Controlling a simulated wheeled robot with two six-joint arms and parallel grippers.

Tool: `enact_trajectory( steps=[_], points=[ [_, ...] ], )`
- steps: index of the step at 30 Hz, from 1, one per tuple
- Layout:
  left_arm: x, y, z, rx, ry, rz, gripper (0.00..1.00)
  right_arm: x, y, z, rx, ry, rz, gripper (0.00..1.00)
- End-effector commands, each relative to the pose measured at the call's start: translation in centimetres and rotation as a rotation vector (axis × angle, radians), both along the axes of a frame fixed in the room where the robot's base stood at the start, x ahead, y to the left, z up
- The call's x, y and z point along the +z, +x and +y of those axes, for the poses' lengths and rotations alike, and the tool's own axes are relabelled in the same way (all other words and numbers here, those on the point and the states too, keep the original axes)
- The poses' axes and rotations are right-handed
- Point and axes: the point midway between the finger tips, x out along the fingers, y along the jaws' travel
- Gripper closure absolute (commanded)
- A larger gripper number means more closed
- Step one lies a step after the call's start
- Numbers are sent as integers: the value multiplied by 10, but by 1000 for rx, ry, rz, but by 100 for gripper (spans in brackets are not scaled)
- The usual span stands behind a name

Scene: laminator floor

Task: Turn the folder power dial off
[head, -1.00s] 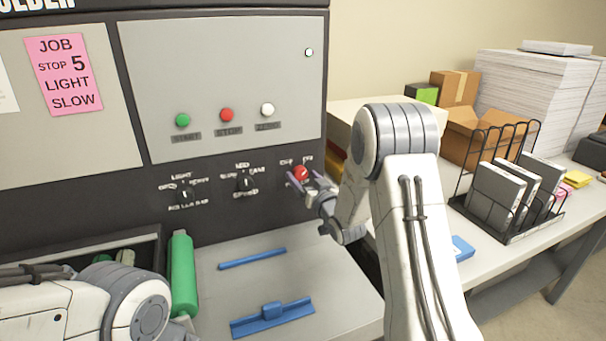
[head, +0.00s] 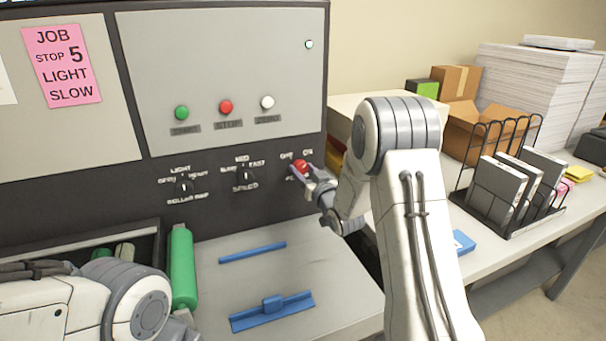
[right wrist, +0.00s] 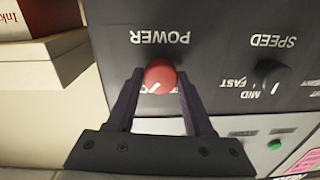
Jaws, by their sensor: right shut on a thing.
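The red power dial (head: 301,167) is on the dark lower panel of the folder, at the right end of the row of dials. OFF is printed above left of it and ON above right. My right gripper (head: 300,172) is shut on the dial. In the right wrist view, the picture is upside down and the fingers (right wrist: 158,88) flank the red dial (right wrist: 160,74). Its white mark points to the lower left there, the ON side. The fingers partly hide the labels. My left arm shows at lower left, but its gripper is out of view.
The black speed dial (head: 245,176) and another black dial (head: 184,186) are to the left. Green (head: 181,112), red (head: 226,107) and white (head: 267,102) buttons are above. A side table with a file rack (head: 510,232) is at right.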

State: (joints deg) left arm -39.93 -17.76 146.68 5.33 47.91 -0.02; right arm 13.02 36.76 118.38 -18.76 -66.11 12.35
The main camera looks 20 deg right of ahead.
Motion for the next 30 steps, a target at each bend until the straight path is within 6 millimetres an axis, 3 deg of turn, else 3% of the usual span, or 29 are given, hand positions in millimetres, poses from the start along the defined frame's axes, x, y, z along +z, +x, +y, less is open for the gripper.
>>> enact_trajectory(
  steps=[30],
  points=[
    [-142,0,0,0,0,0,50,-5,0,2,-1,-917,-37,100]
  ],
)
